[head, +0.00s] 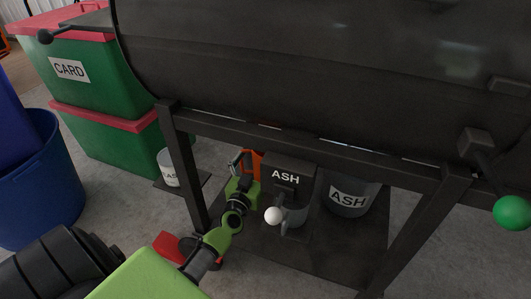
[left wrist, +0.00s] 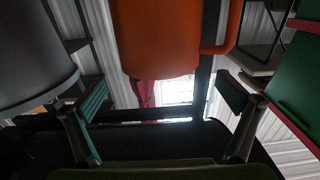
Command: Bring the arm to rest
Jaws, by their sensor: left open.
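My left arm (head: 217,238) reaches in from the lower left in the head view. Its gripper (head: 241,163) is under the black barrel, beside the black ASH box (head: 287,171). In the left wrist view the gripper (left wrist: 163,96) has its two fingers wide apart with nothing between them. An orange object with a handle (left wrist: 155,40) is just beyond the fingers. In the head view only a part of this orange object (head: 256,163) shows behind the gripper. My right gripper is not in view.
The barrel (head: 330,70) stands on a dark frame with legs and a low shelf (head: 335,255). A grey ASH bucket (head: 348,197) is right of the box. A white-knobbed lever (head: 273,215) sticks out in front. Green crates (head: 105,75) and a blue bin (head: 40,195) stand left.

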